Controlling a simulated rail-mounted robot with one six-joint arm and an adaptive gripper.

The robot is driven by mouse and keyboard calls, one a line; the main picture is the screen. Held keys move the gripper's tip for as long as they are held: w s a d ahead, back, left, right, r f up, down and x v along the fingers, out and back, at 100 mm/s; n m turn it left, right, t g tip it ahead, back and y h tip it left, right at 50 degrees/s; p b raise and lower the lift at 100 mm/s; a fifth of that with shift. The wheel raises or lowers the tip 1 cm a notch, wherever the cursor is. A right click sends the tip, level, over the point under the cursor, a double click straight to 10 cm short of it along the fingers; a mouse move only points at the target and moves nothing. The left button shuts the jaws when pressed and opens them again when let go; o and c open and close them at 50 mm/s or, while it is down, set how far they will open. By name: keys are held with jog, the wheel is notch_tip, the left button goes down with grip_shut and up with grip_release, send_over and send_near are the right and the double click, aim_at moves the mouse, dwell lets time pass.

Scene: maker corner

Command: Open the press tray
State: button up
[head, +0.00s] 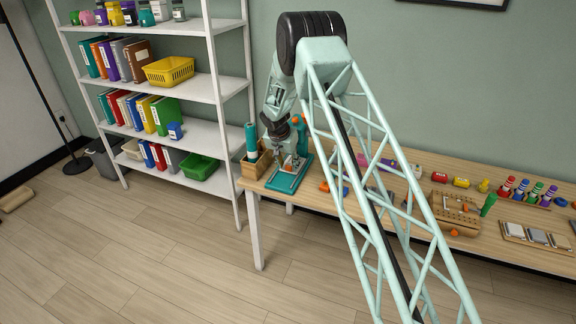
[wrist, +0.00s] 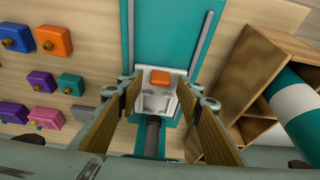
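The teal press (head: 288,178) stands at the left end of the wooden table, partly hidden by my arm. In the wrist view its teal base (wrist: 165,30) has two grey rails. A white tray (wrist: 146,79) with an orange block (wrist: 161,77) lies between the rails. A dark grey cylinder (wrist: 153,138) lies nearer the camera, in line with the tray; I cannot tell if it joins the tray. My gripper (wrist: 160,88) is open, its fingers on either side of the tray and cylinder. It also shows over the press in the head view (head: 281,158). Whether the fingers touch anything is unclear.
A wooden box (wrist: 270,85) holding a teal-and-white cylinder (wrist: 303,105) stands close right of the press in the wrist view. A white shelf (head: 165,77) stands left of the table (head: 250,186).

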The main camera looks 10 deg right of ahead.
grip_shut()
dwell(0.3)
